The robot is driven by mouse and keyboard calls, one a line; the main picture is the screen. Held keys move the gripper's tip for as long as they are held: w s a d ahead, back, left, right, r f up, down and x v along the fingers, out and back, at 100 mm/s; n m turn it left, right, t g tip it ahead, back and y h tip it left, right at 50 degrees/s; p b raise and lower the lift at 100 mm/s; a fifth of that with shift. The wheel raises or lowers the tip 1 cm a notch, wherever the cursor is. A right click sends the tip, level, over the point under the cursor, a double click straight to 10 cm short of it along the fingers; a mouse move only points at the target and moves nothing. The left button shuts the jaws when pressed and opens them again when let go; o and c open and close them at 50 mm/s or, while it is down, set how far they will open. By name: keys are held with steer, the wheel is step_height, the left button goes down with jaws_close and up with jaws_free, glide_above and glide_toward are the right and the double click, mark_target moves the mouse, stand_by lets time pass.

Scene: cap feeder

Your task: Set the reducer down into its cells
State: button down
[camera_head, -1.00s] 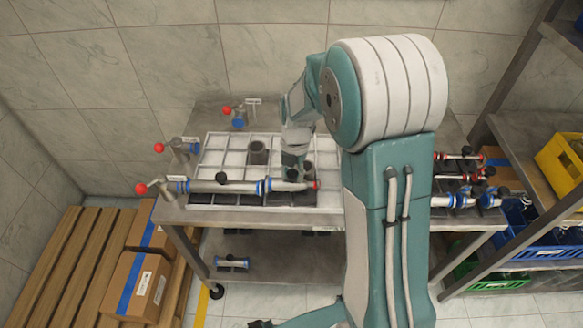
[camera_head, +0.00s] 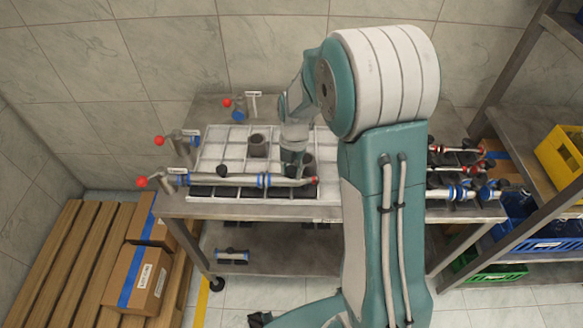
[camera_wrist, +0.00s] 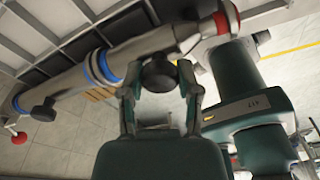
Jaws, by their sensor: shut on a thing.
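The long grey pipe piece that I take as the reducer (camera_head: 235,180) has blue bands, dark knobs and a red end. It lies crosswise along the front of the white gridded tray (camera_head: 214,145), above its dark front cells. My gripper (camera_head: 293,176) is at its right part. In the wrist view the reducer (camera_wrist: 140,48) runs diagonally across the jaws, with the dark cells beside and beneath it. My gripper (camera_wrist: 160,90) is shut on its black knob (camera_wrist: 159,75). I cannot tell whether the reducer touches the cells.
A dark grey cup (camera_head: 258,146) stands in the tray. Red-knobbed valves (camera_head: 176,140) stand at the table's left edge. Several fittings (camera_head: 460,170) lie on the right. A shelf with a yellow crate (camera_head: 560,160) is at right; cardboard boxes (camera_head: 138,280) are at lower left.

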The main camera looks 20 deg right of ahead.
steer(key=shift+f, duration=0.1)
steer(key=shift+c, duration=1.2)
jaws_free()
step_height(320, 180, up, 12)
steer(key=w, duration=0.1)
steer(key=shift+d, duration=0.45)
steer(key=shift+w+f, duration=0.1)
steer(key=shift+f, duration=0.05)
